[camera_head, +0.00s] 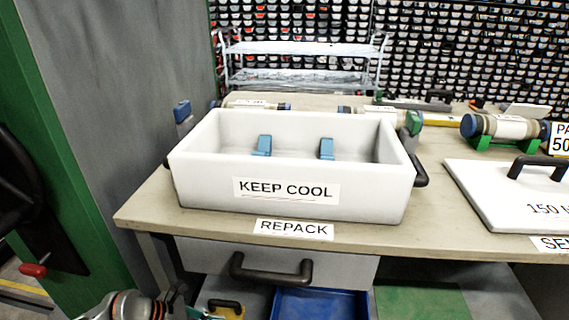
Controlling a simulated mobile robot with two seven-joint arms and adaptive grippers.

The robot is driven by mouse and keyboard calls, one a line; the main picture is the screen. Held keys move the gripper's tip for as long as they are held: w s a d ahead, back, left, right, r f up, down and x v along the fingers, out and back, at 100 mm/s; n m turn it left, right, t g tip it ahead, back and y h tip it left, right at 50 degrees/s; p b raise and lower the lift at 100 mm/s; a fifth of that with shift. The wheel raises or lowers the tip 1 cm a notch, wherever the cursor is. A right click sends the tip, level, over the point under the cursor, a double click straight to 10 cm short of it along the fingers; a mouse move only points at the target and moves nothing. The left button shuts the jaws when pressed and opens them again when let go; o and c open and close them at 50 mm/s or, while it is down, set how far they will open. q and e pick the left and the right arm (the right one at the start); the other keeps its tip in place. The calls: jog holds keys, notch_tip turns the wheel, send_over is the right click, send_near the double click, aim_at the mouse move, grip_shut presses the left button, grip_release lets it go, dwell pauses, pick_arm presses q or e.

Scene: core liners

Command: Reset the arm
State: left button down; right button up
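Part of my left arm, with the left gripper (178,304), shows at the bottom edge, left of centre. It is low in front of the bench and below the bench top. The frame edge cuts it off, so I cannot tell whether its fingers are open or shut. It appears apart from the bench top and the white box. My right arm and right gripper are not in view.
A white KEEP COOL box (205,190) with two blue blocks inside stands on the bench (430,225). A white lid (490,195) lies at right. Capped cylinders (505,127) lie behind. Below are a drawer handle (270,270) and a blue bin (318,303).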

pick_arm(q)
jog(key=s+d+r+n+t+h+p, duration=0.1)
jog(key=s+d+r+n+t+p, duration=0.2)
jog(key=r+n, duration=0.4)
jog(key=s+d+r+n+t+h+p, duration=0.1)
jog(key=d+r+n+t+p, duration=0.1)
jog(key=d+r+n+t, duration=0.3)
jog(key=s+d+r+n+h+p, duration=0.1)
jog(key=s+d+r+n+p, duration=0.15)
jog(key=r+n, duration=0.55)
jog(key=s+a+f+n+g+y+p, duration=0.1)
jog(key=s+a+f+n+y+p, duration=0.2)
jog(key=s+n, duration=0.6)
jog(key=s+a+f+n+g+y+p, duration=0.1)
jog(key=s+a+f+n+y+p, duration=0.3)
jog(key=s+n, duration=0.6)
jog(key=n+y, duration=0.1)
jog(key=n, duration=0.3)
jog(key=shift+s+a+n, duration=0.25)
jog(key=shift+a+n, duration=0.15)
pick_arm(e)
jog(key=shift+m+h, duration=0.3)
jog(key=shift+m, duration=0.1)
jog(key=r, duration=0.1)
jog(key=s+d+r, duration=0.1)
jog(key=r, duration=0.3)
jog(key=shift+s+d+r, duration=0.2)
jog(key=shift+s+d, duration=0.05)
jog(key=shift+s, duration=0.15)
